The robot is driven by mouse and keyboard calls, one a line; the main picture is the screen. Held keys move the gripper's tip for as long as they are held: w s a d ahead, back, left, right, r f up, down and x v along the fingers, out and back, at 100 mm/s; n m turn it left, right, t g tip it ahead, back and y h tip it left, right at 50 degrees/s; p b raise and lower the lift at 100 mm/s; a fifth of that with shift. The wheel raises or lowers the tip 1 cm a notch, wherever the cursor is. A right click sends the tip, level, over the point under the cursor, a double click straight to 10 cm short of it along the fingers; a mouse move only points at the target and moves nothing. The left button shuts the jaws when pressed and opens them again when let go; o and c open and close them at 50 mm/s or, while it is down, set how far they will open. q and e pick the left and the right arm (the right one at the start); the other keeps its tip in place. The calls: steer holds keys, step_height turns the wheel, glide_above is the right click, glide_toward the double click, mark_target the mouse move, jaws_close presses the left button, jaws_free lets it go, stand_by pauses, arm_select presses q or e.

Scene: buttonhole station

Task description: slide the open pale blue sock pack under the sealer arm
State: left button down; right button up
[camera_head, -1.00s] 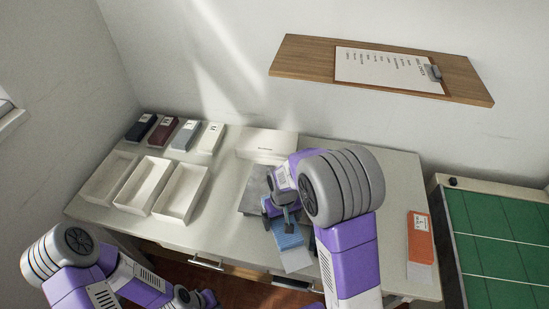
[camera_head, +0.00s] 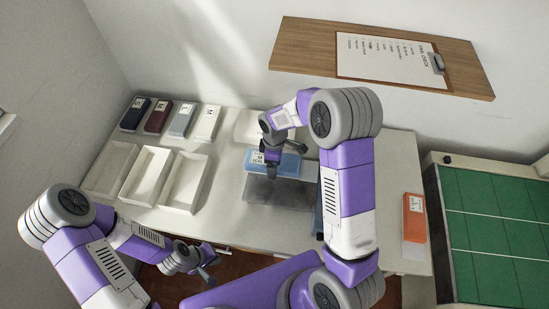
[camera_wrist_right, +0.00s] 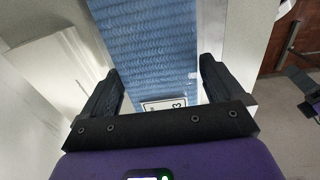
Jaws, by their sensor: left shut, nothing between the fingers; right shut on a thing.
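The pale blue sock pack (camera_head: 288,164) lies over the back part of a grey plate (camera_head: 280,192), close in front of a white box (camera_head: 250,124) that looks like the sealer. My right arm hides much of that box, and I cannot make out the sealer arm or whether the pack is under it. My right gripper (camera_head: 272,168) is shut on the pack. In the right wrist view the ribbed blue pack (camera_wrist_right: 150,50) and its white label (camera_wrist_right: 164,104) show between the fingers (camera_wrist_right: 160,88). My left gripper (camera_head: 206,262) is shut and empty, off the table's front edge.
Three empty white trays (camera_head: 147,176) stand at the left, with several packs (camera_head: 182,121) behind them. An orange pack (camera_head: 414,219) lies at the right, and a dark blue item (camera_head: 318,214) is partly behind my right arm. The table (camera_head: 228,215) is clear left of the plate.

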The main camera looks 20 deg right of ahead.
mark_target(297, 163)
steer(key=shift+f+b, duration=2.35)
steer(key=shift+f, duration=1.2)
steer(key=shift+s+d, duration=0.5)
steer(key=shift+d, duration=0.35)
steer(key=shift+s+d+f, duration=0.1)
steer(key=shift+s+d, duration=0.35)
steer(key=shift+d, duration=0.35)
steer(key=shift+s+d+f, duration=0.1)
steer(key=shift+s+d, duration=0.4)
steer(key=shift+d, duration=0.25)
steer(key=shift+s+d, duration=0.45)
steer(key=shift+d, duration=0.35)
steer(key=shift+f, duration=0.25)
steer(key=o, duration=0.9)
steer(key=shift+c, duration=0.2)
steer(key=shift+r+p, duration=0.35)
steer(key=shift+r, duration=3.45)
